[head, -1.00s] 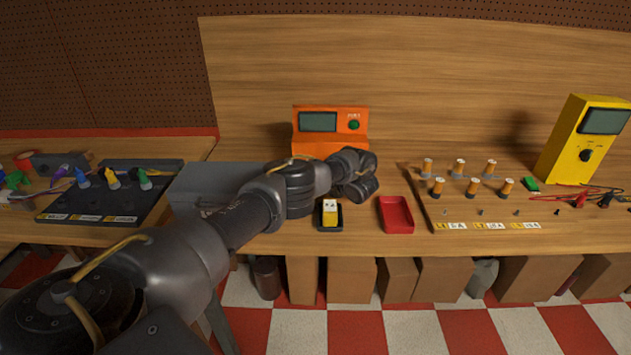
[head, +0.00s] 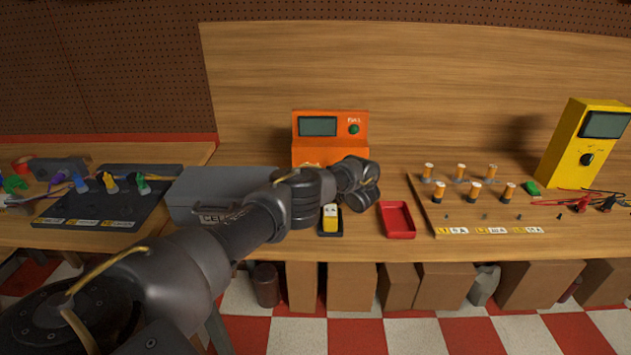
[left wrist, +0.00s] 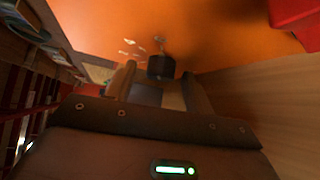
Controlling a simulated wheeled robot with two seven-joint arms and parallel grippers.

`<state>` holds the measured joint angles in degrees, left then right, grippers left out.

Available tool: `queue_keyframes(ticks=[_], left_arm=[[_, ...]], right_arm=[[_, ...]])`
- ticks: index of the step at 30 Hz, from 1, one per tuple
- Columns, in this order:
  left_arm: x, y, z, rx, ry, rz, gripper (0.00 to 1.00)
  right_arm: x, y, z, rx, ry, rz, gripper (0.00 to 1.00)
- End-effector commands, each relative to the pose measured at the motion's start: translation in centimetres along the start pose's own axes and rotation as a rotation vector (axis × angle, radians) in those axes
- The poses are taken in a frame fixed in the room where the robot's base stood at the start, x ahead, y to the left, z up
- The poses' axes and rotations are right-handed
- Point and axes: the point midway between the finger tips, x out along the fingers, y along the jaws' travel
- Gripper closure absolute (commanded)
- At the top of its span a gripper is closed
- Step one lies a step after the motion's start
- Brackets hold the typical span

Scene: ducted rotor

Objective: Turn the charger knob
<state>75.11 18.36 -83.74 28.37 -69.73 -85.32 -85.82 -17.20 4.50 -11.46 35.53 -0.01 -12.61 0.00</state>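The orange charger (head: 330,148) stands at the back of the bench in the head view, with a grey screen and a green button. My left arm reaches across in front of it and hides its lower front. In the left wrist view the charger's orange face (left wrist: 215,35) fills the top, with a dark knob (left wrist: 160,66) and pale marks on it. My left gripper (left wrist: 158,88) is open, its two fingers apart and pointing at the knob. The knob shows between the fingertips; I cannot tell whether they touch it. My right gripper is in neither view.
A black tray with a yellow-and-white battery (head: 330,218) and a red tray (head: 412,222) lie by the arm. A grey case (head: 205,190) is left of the charger. A board with orange cylinders (head: 450,218) and a yellow meter (head: 575,150) are at right.

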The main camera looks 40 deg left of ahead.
Motion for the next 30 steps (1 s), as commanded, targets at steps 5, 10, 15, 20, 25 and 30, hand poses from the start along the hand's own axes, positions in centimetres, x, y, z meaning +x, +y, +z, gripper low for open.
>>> queue_keyframes(ticks=[5,10,15,20,25,30], left_arm=[[-0.1,0.0,0.1,-0.001,-0.001,0.000,0.48],[-0.9,0.0,0.1,-0.001,-0.001,-0.002,0.48],[-3.8,0.1,0.2,0.001,-0.002,-0.004,0.48],[-7.1,0.6,0.2,0.001,-0.001,-0.003,0.48],[-9.7,0.4,0.1,0.001,-0.001,-0.002,0.48],[-10.8,0.1,0.0,-0.001,0.000,-0.001,0.48]], right_arm=[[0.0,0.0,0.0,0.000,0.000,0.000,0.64],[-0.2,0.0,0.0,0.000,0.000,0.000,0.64],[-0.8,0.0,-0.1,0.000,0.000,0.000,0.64],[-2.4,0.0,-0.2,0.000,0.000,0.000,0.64],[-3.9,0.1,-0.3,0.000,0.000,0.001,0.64],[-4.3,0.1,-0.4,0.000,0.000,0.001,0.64]])
